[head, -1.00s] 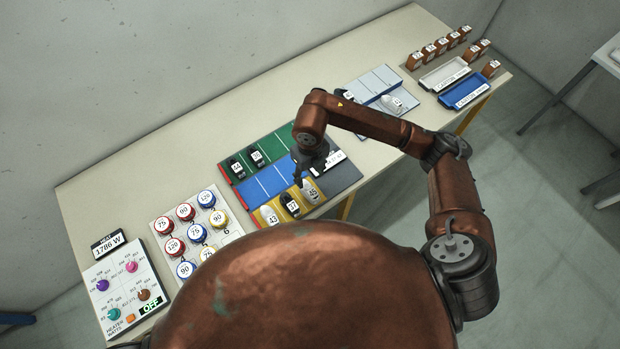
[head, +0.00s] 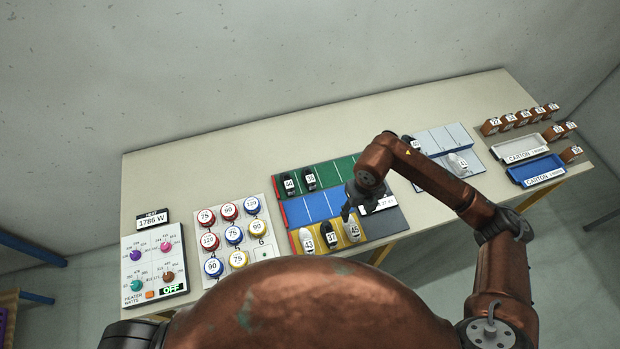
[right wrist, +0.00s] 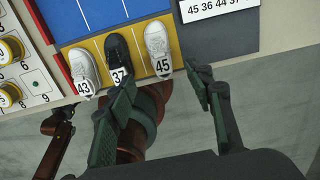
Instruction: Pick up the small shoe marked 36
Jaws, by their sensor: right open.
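Two small dark shoes stand on the green row of the sorting mat. The right one (head: 309,179) has a tag that looks like 36, though it is too small to read surely; the left one (head: 289,185) looks like 44. My right gripper (head: 346,211) is open and empty over the mat, near the edge of the blue and yellow rows. In the right wrist view its spread fingers (right wrist: 170,88) are nearest the white shoe 45 (right wrist: 157,42) and black shoe 37 (right wrist: 117,52). My left gripper is not in view.
White shoe 43 (head: 308,239) also stands on the yellow row. A button panel (head: 263,250) and heater panel (head: 178,235) lie to the left. A pale rack (head: 437,146) with shoes, carton trays (head: 537,171) and brown blocks (head: 507,122) lie to the right. The table's back is clear.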

